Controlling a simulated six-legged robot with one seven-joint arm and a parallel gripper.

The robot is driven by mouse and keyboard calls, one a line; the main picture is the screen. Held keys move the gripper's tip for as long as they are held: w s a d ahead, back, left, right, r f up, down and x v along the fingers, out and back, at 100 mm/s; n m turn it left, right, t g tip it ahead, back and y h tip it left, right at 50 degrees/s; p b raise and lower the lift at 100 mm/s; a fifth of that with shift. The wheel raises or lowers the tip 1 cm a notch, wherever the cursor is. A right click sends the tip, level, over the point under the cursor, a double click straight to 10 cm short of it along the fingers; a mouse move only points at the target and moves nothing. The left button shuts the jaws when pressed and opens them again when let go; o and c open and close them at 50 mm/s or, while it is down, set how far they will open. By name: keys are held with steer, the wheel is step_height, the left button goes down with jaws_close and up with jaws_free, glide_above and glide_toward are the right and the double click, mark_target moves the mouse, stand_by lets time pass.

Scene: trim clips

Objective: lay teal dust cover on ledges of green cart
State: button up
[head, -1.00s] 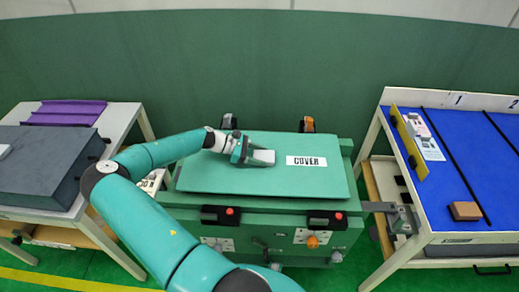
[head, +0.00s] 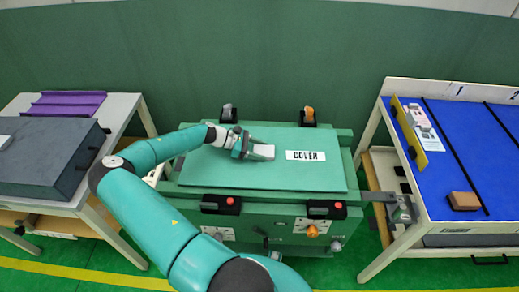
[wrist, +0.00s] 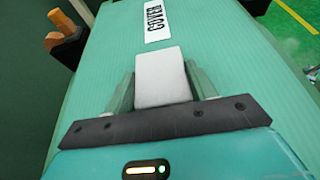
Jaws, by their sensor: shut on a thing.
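The teal dust cover (head: 230,178) is a flat panel with a white COVER label (head: 305,155). It lies level over the top of the green cart (head: 272,232); whether it touches the ledges all round cannot be told. In the wrist view the grip (wrist: 163,75) sits between the two fingers, with the cover (wrist: 225,50) spreading beyond. The cart's ledges under the cover are mostly hidden.
Black clamps with red buttons (head: 222,204) sit on the cart's front edge, and two posts with black and orange tops (head: 308,116) stand behind. A grey table with a dark box (head: 45,155) is left. A blue-topped table (head: 440,180) is right, joined near a metal bracket (head: 395,205).

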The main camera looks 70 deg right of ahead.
steer(key=shift+f, duration=0.3)
steer(key=o, duration=1.3)
